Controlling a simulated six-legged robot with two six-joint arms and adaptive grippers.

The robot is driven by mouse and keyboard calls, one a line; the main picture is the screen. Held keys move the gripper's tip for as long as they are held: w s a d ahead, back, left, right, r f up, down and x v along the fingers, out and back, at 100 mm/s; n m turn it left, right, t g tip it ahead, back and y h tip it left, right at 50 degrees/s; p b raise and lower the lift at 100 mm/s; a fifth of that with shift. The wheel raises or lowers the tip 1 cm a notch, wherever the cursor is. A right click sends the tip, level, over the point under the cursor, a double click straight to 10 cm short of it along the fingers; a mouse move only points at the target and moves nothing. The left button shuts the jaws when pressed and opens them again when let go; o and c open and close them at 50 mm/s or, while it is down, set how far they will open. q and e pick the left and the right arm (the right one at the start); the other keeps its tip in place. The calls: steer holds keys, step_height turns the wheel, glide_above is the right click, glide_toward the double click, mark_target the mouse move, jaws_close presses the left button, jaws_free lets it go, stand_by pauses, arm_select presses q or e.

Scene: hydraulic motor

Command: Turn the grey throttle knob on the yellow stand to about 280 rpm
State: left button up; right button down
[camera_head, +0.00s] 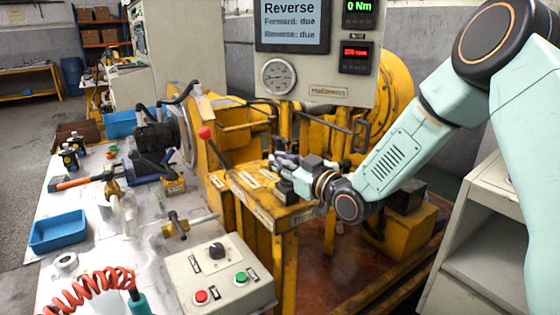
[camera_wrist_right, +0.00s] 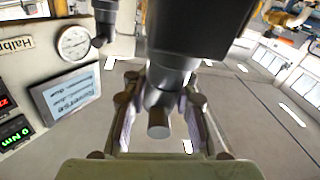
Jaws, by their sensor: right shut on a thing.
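The yellow stand (camera_head: 262,208) is right of the workbench, with pale labels on its top. My right gripper (camera_head: 284,166) reaches in from the right, low over the stand's top. In the right wrist view my right gripper (camera_wrist_right: 158,112) has its two pads on either side of the grey throttle knob (camera_wrist_right: 158,126), shut on it. In the head view the fingers hide most of the knob, so its angle cannot be told. The red speed readout (camera_head: 356,53) is too small to read. My left gripper is not in view.
The panel screen (camera_head: 292,22) reads Reverse, with forward and reverse due. The green readout (camera_head: 359,8) shows 0 Nm. A red-tipped lever (camera_head: 205,132) stands left of my right gripper. A button box (camera_head: 217,270) and a blue tray (camera_head: 58,231) sit on the workbench.

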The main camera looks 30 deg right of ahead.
stand_by(0.4)
steer(key=shift+r+n+y+p, duration=0.1)
steer(key=shift+n+y+p, duration=0.4)
steer(key=shift+y, duration=0.3)
steer(key=shift+s+a+n+g+y+p, duration=0.1)
steer(key=shift+a+n+g+y+p, duration=0.2)
steer(key=shift+n+g+y, duration=0.4)
steer(key=c, duration=1.1)
jaws_free()
steer(key=shift+d, duration=0.1)
steer(key=v, duration=0.5)
steer(key=shift+s+d, duration=0.25)
steer(key=shift+s, duration=0.1)
steer(key=shift+v, duration=0.85)
